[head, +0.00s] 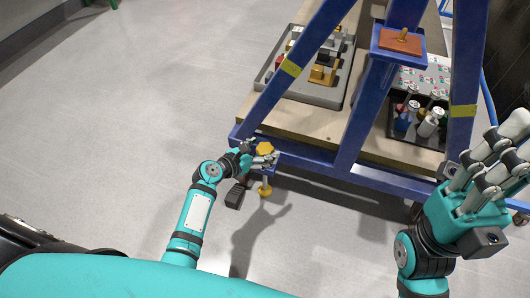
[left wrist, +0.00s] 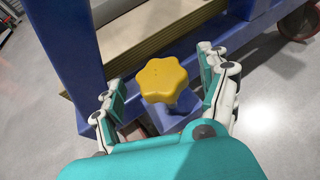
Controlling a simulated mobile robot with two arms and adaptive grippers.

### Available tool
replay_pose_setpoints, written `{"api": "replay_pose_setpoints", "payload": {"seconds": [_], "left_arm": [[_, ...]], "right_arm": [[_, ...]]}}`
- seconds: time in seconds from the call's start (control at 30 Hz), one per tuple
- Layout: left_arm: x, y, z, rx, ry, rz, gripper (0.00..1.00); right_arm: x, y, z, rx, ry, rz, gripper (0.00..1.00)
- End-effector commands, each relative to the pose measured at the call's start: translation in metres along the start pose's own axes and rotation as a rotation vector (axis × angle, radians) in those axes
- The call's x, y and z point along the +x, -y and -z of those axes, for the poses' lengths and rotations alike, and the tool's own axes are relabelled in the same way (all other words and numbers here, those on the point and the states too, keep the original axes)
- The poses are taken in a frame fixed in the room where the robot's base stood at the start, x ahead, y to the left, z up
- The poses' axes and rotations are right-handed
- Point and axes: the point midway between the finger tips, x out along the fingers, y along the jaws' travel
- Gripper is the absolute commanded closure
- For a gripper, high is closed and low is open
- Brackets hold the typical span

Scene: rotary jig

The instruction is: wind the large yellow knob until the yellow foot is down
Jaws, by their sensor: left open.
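The large yellow knob (head: 265,148) sits on top of a blue bracket at the near left corner of the blue frame. It is lobed and shows large in the left wrist view (left wrist: 162,80). The yellow foot (head: 265,190) is below the bracket on a short stem; whether it touches the floor I cannot tell. The foot is hidden in the left wrist view. My left gripper (head: 256,155) is open, with its fingers on either side of the knob and gaps visible in the left wrist view (left wrist: 163,66). My right gripper (head: 496,165) is at the right, away from the knob and empty.
The blue frame (head: 350,140) carries a wooden board (head: 320,124) with a grey tray (head: 325,95) of parts. A dark bin (head: 415,138) holds bottles. A brown block (head: 401,41) sits on a higher blue plate. The grey floor at left is clear.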

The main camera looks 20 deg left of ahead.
Motion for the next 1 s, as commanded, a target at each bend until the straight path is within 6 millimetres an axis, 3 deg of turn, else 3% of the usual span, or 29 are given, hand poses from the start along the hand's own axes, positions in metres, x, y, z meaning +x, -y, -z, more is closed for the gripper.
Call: {"api": "replay_pose_setpoints", "payload": {"seconds": [0.17, 0.5, 0.9, 1.0], "left_arm": [[0.016, 0.000, 0.001, 0.001, 0.000, 0.000, 0.23], [0.018, 0.000, 0.000, 0.001, 0.000, 0.000, 0.24], [0.017, 0.000, 0.000, 0.001, -0.001, 0.000, 0.76], [0.017, 0.000, 0.000, 0.002, -0.001, 0.001, 0.77]], "right_arm": [[0.003, 0.000, -0.001, -0.003, -0.024, 0.009, 1.00], [0.005, 0.000, -0.001, -0.004, -0.026, 0.011, 1.00], [0.005, 0.001, -0.001, -0.003, -0.026, 0.011, 1.00], [0.005, 0.001, -0.001, -0.003, -0.026, 0.011, 1.00]]}}
